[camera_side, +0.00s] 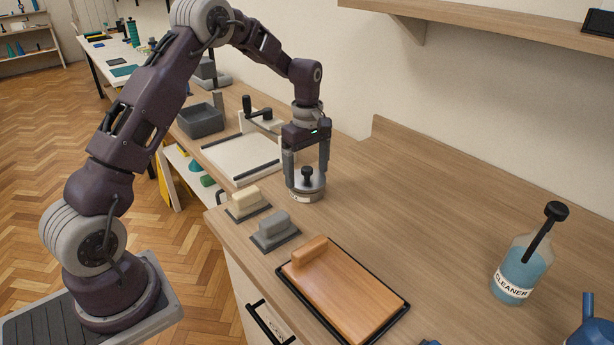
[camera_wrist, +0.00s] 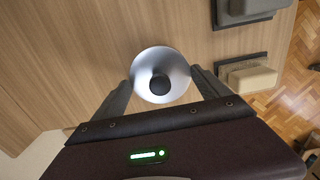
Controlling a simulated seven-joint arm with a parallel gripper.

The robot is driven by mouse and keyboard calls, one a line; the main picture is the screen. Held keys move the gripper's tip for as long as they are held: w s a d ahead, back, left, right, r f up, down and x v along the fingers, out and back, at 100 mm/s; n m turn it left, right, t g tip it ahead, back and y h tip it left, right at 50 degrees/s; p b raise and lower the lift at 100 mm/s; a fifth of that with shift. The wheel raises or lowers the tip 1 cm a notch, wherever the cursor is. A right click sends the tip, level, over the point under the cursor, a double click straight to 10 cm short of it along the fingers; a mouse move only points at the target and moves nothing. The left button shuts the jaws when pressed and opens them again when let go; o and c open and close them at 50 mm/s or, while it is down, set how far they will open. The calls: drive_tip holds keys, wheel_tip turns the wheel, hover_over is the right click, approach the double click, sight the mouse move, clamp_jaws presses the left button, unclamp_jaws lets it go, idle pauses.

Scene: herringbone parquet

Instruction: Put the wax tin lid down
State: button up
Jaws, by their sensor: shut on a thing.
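The wax tin lid (camera_side: 316,184) is a round silvery disc with a black knob on top. It also shows in the wrist view (camera_wrist: 152,62), level and between the fingers. My gripper (camera_side: 306,172) points straight down and is shut on the lid's rim, one finger on each side; the wrist view shows the same grip (camera_wrist: 160,80). Directly under the lid is a pale tin (camera_side: 306,197) with a partly visible label, standing on the wooden worktop. Lid and tin look in line; I cannot tell whether a thin gap separates them. In the wrist view the lid hides the tin.
A cream block (camera_side: 246,202) and a grey block (camera_side: 273,229) sit on dark pads near the front edge. An orange-brown board (camera_side: 345,292) lies in a black tray. A cleaner bottle (camera_side: 518,268) stands at right. Bare worktop lies right of the tin.

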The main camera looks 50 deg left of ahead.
wheel_tip(320, 180, up, 8)
drive_tip(key=shift+d+f, duration=0.1)
hover_over(341, 216)
drive_tip(key=a, duration=0.2)
drive_tip(key=f, duration=0.3)
drive_tip(key=d+f, duration=0.1)
drive_tip(key=f, duration=0.3)
drive_tip(key=d+f, duration=0.1)
drive_tip(key=f, duration=0.3)
drive_tip(key=shift+f, duration=0.15)
